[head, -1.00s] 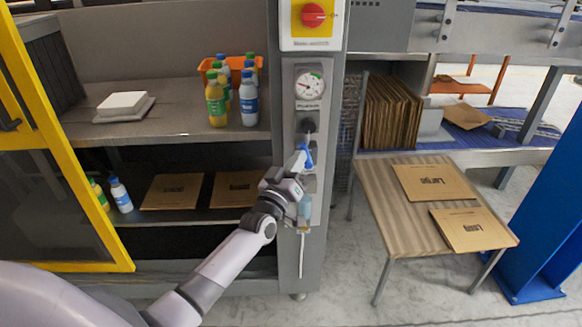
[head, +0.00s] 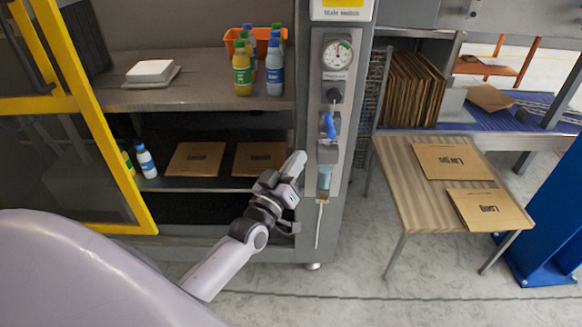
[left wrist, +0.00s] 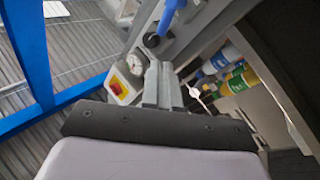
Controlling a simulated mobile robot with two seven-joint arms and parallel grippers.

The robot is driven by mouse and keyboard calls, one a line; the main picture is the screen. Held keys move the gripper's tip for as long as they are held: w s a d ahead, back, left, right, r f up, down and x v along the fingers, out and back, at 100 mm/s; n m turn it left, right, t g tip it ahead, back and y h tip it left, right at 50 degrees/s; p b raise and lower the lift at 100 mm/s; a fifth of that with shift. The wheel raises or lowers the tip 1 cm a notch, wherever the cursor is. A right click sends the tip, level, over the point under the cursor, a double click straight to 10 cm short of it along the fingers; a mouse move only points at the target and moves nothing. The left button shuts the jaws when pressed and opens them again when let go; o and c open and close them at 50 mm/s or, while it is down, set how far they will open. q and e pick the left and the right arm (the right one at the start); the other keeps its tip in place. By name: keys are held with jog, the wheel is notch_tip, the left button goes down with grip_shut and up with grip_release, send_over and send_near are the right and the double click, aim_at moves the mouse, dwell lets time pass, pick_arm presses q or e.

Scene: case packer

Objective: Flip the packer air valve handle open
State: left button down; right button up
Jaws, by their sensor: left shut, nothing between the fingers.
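The blue valve handle (head: 328,125) is on the grey upright panel, below the round pressure gauge (head: 337,53) and a black knob. It stands close to upright in the head view. It also shows at the top of the left wrist view (left wrist: 167,15). My left gripper (head: 298,161) is shut and empty, below and to the left of the handle and apart from it. Its closed fingers (left wrist: 162,85) point up in the left wrist view. The gauge needle is too small to read surely. My right gripper is not in view.
A clear filter bowl (head: 324,178) with a thin hanging tube is below the handle. An open yellow-framed door (head: 98,130) is at left. Bottles and an orange bin (head: 262,40) stand on the shelf. A slatted table (head: 400,190) with flat cartons is at right.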

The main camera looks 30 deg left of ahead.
pick_arm(q)
jog(key=shift+v, duration=0.9)
jog(key=shift+r, duration=0.1)
